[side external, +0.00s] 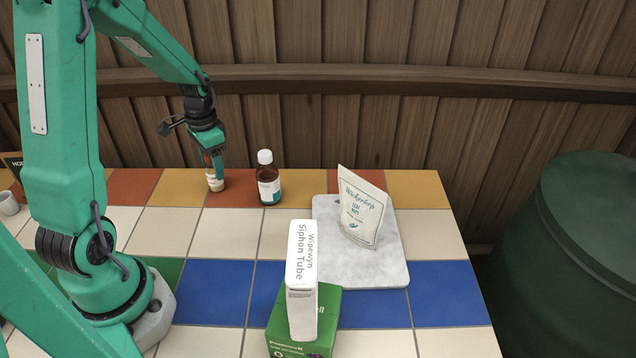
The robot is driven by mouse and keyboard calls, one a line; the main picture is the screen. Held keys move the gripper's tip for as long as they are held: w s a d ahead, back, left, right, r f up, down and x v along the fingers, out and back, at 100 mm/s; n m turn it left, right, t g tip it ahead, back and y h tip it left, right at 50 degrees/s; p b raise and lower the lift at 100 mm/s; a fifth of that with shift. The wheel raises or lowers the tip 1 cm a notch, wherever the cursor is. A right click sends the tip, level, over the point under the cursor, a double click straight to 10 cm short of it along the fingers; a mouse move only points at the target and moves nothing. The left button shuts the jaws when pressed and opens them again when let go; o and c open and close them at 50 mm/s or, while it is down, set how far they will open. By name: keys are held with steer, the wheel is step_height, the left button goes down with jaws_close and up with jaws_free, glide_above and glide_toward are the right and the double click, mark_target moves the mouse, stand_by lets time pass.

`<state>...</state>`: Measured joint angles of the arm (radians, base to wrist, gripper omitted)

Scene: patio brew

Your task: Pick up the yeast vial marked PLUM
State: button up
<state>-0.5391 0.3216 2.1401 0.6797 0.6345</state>
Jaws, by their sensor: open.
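My gripper (214,158) points down over the far left part of the tiled table and is open. A small brown vial (214,182) with a pale label stands at its fingertips. A green finger hides part of this vial, and I cannot tell whether they touch. A brown bottle (269,187) with a white cap and a pale label stands upright to the right, apart from the gripper. The word PLUM is not readable on either one.
A pale hop packet (361,208) stands on a marble board (367,268) at the right. A white cup (8,203) is at the left edge. Blue tiles at centre left are clear.

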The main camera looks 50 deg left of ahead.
steer(key=c, duration=1.1)
steer(key=shift+r, duration=0.15)
steer(key=shift+r, duration=0.9)
steer(key=shift+d+r, duration=0.2)
steer(key=shift+r, duration=1.05)
steer(key=d+r, duration=0.2)
steer(key=d, duration=0.1)
steer(key=d+r, duration=0.2)
steer(key=d, duration=0.2)
steer(key=d+r, duration=0.2)
steer(key=d, duration=0.2)
steer(key=shift+d+r, duration=0.15)
steer(key=shift+r, duration=0.1)
